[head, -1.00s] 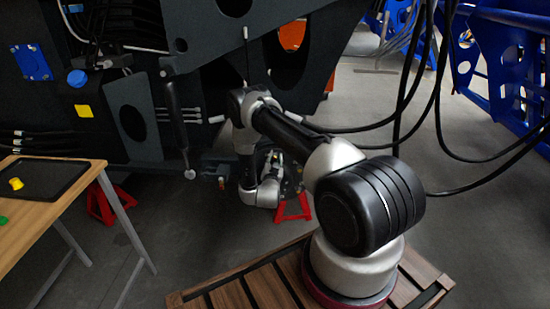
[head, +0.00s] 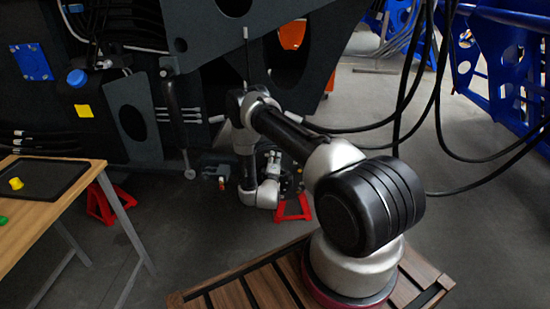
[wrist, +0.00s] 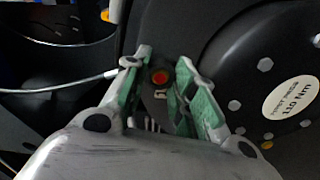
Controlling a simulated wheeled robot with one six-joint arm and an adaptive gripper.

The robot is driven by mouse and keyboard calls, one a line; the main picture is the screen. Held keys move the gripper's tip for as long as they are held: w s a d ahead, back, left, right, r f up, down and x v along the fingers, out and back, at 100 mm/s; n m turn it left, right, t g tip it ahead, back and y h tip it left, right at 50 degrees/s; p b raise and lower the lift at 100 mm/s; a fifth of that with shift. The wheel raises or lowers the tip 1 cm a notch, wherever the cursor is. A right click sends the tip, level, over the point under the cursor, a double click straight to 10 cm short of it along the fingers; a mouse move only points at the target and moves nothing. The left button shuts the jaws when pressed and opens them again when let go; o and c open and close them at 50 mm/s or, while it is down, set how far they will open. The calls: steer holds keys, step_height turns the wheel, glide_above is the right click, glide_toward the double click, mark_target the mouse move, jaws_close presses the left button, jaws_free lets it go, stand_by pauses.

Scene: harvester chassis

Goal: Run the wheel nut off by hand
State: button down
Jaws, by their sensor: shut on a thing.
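In the head view my gripper is low by the chassis, mostly hidden by my wrist.
A red stand (head: 293,207) is on the floor beside my wrist, and another (head: 105,200) is further left. A wooden table (head: 40,215) with a black tray (head: 75,165) stands at left. Black hoses (head: 398,125) hang at right. A thin light cable (wrist: 85,83) runs left of the fingers.

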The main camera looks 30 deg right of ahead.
steer(key=n, duration=0.5)
steer(key=shift+s+a+f+n, duration=0.1)
steer(key=shift+s+f+n, duration=0.05)
steer(key=shift+n, duration=0.15)
steer(key=c, duration=1.1)
jaws_free()
steer(key=shift+c, duration=1)
steer(key=shift+v, duration=0.95)
steer(key=m, duration=2.4)
